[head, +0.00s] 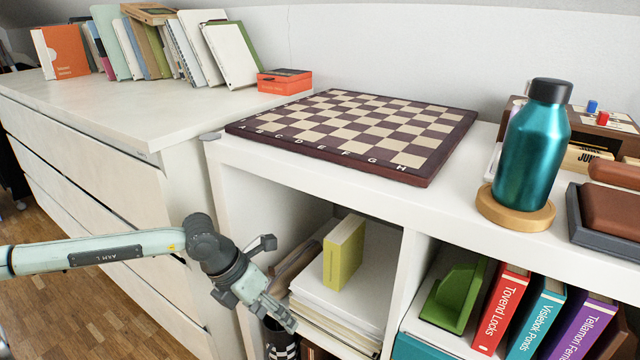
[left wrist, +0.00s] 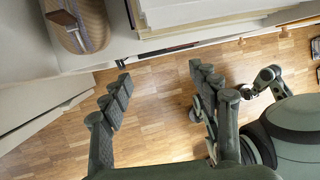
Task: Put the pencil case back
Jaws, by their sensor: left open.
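A tan, rounded, pouch-like object with a grey strip (left wrist: 88,22) lies in a white compartment in the left wrist view. It may be the pencil case, but I cannot be sure. In the head view a brownish shape (head: 297,262) shows beside the paper stack, partly hidden by my gripper. My left gripper (head: 279,282) is in front of the left shelf compartment, open. In the left wrist view the left gripper (left wrist: 160,75) has its fingers wide apart with only floor visible between them, below the compartment edge.
A paper stack (head: 340,300) with a yellow-green box (head: 344,252) fills the left compartment. A chessboard (head: 355,130), a teal bottle (head: 532,145) and a brown case (head: 610,210) stand on the shelf top. A closed white drawer unit (head: 100,180) is at left.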

